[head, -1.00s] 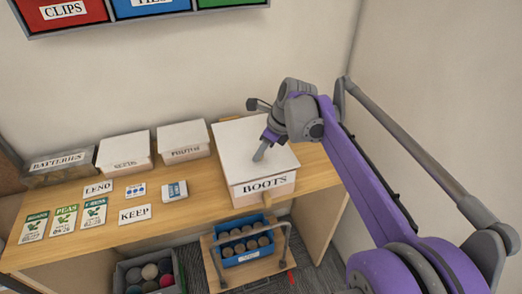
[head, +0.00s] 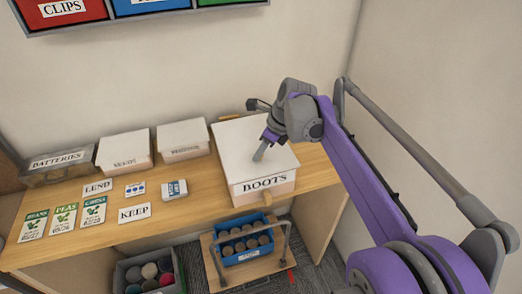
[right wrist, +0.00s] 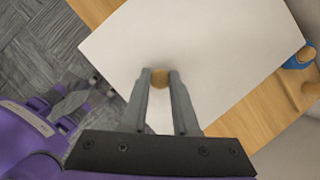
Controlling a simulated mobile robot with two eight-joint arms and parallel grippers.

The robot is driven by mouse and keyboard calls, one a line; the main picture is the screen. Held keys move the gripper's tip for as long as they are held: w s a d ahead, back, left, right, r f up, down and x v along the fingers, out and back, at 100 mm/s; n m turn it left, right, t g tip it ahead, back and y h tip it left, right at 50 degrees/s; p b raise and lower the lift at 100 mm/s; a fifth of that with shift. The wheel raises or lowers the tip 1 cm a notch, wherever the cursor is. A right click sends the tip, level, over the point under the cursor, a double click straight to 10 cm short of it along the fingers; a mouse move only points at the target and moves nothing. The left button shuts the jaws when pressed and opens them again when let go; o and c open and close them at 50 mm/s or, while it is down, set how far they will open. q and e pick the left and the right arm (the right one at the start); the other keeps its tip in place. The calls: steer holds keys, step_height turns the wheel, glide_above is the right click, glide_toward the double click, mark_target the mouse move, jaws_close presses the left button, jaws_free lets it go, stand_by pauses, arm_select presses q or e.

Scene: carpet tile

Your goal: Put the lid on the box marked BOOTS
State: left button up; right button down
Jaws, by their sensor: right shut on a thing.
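The BOOTS box (head: 264,191) stands at the right end of the wooden table, with its label facing front. A flat white lid (head: 240,140) lies over its top and appears to cover it; whether it sits fully down I cannot tell. My right gripper (head: 260,154) is above the lid, its fingers pointing down at the middle. In the right wrist view, the fingers (right wrist: 160,78) are shut on a round wooden knob (right wrist: 159,82) on the white lid (right wrist: 205,40). My left gripper is not in view.
Other lidded boxes, (head: 126,152) and (head: 183,139), and a BATTERIES box (head: 58,168) stand to the left. Cards, including KEEP (head: 134,213), lie in front. A blue crate (head: 244,259) and a grey bin (head: 150,288) are below. A wall rises at the right.

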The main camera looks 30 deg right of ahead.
steer(key=shift+f, duration=0.25)
stand_by(0.3)
steer(key=c, duration=0.6)
jaws_free()
steer(key=shift+r, duration=0.1)
steer(key=v, duration=1.1)
steer(key=s+a+f+n, duration=0.5)
steer(key=f+n, duration=0.2)
steer(key=n, duration=0.3)
steer(key=s+a+f+n+t+h, duration=0.1)
steer(key=s+a+f+n, duration=0.4)
steer(key=f+n, duration=0.3)
steer(key=s+a+f+n+h, duration=0.1)
steer(key=s+a+f+n, duration=0.4)
steer(key=n, duration=0.6)
step_height(320, 180, down, 3)
steer(key=shift+s+a+r+n, duration=0.15)
steer(key=shift+s+a+n, duration=0.15)
steer(key=shift+s, duration=0.65)
